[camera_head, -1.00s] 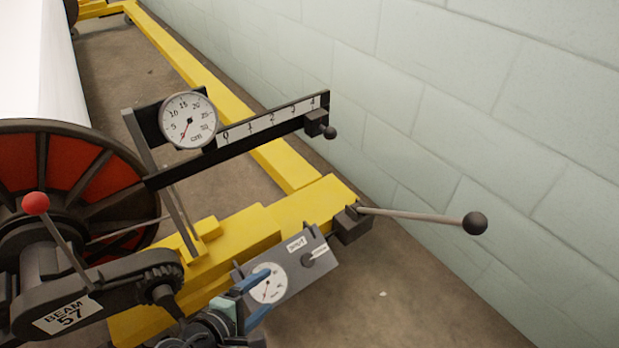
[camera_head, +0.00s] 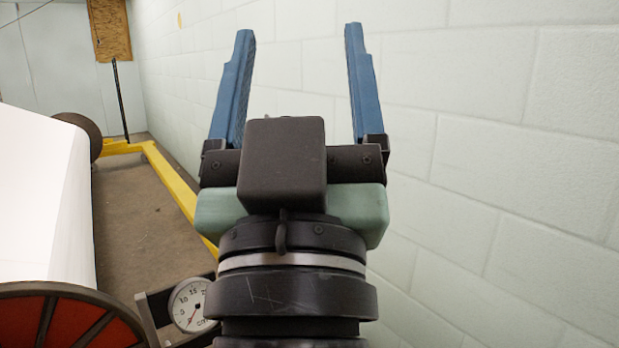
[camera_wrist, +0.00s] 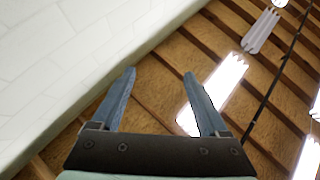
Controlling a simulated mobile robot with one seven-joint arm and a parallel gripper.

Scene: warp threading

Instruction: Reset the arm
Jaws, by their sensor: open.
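My gripper (camera_head: 300,50) stands upright in the middle of the head view, its two blue fingers spread wide and pointing up. Nothing is between them. The white block wall is behind it. In the wrist view my gripper (camera_wrist: 160,75) also shows open and empty, pointing toward the wooden ceiling. My wrist and gripper body cover part of the view below, including the area right of the dial gauge.
The white warp roll (camera_head: 45,200) with its red and black beam flange (camera_head: 65,318) is at the left. A round dial gauge (camera_head: 190,303) shows at the bottom. A yellow frame rail (camera_head: 172,180) runs along the floor. The wall (camera_head: 480,150) fills the right side. Ceiling lights (camera_wrist: 218,90) show overhead.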

